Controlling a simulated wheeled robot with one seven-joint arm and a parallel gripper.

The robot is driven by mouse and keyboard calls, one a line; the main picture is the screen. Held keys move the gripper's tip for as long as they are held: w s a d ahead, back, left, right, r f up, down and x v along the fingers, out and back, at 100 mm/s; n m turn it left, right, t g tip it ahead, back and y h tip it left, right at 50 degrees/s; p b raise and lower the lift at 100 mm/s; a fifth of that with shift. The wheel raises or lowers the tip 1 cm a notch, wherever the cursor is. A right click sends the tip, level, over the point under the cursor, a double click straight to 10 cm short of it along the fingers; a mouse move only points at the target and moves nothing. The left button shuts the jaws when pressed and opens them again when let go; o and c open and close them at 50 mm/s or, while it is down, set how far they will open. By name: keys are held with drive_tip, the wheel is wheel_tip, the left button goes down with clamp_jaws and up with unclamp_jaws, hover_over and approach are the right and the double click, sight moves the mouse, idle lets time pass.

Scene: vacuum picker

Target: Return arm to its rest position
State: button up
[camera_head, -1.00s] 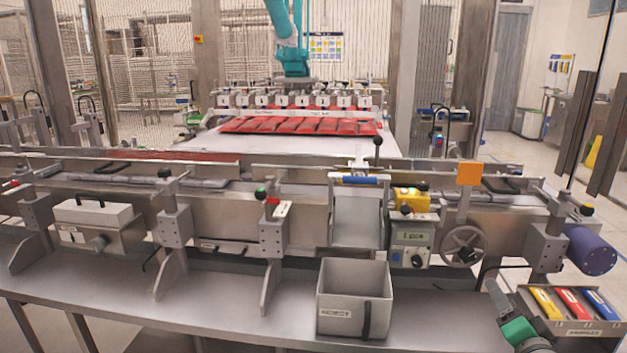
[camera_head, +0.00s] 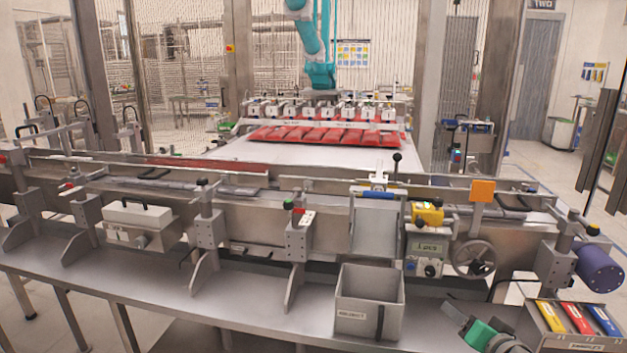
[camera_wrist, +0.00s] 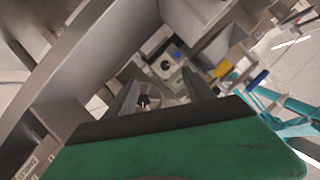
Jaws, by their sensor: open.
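My gripper (camera_head: 451,316) shows at the bottom right of the head view, a grey pair of fingers in front of a green body. It is in the air between the grey reject bin (camera_head: 350,314) and the box of coloured samples (camera_head: 560,347). In the wrist view, my gripper (camera_wrist: 160,92) has its two dark fingers spread wide apart, with nothing held between them. The green body fills the bottom of that view. Most of my arm is outside the head view.
The steel conveyor frame (camera_head: 330,232) runs across the middle, with clamp posts, a handwheel (camera_head: 473,258) and a purple motor (camera_head: 600,268) on it. Behind are red packs (camera_head: 330,137) under a vacuum bar (camera_head: 325,111) and a teal robot arm (camera_head: 320,72). The front shelf's left side is clear.

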drive_tip(key=s+a+r+n+g+y+p, duration=0.1)
drive_tip(key=a+r+n+g+p, duration=0.1)
drive_tip(key=a+p, duration=0.35)
drive_tip(key=a+r+n+g+y+p, duration=0.1)
drive_tip(key=a+r+n+g+p, duration=0.15)
drive_tip(key=a, duration=0.55)
drive_tip(key=s+a+r+n+g+h+p, duration=0.1)
drive_tip(key=s+a+r+g+p, duration=0.2)
drive_tip(key=s, duration=0.4)
drive_tip(key=s+a+r+n+g+p, duration=0.2)
drive_tip(key=s+a+r+g+p, duration=0.1)
drive_tip(key=s, duration=0.4)
drive_tip(key=shift+s+a+r+h+p, duration=0.25)
drive_tip(key=shift+a+r+h+p, duration=0.15)
drive_tip(key=shift+a+r+p, duration=0.7)
drive_tip(key=shift+a+f, duration=0.2)
drive_tip(key=shift+f, duration=0.1)
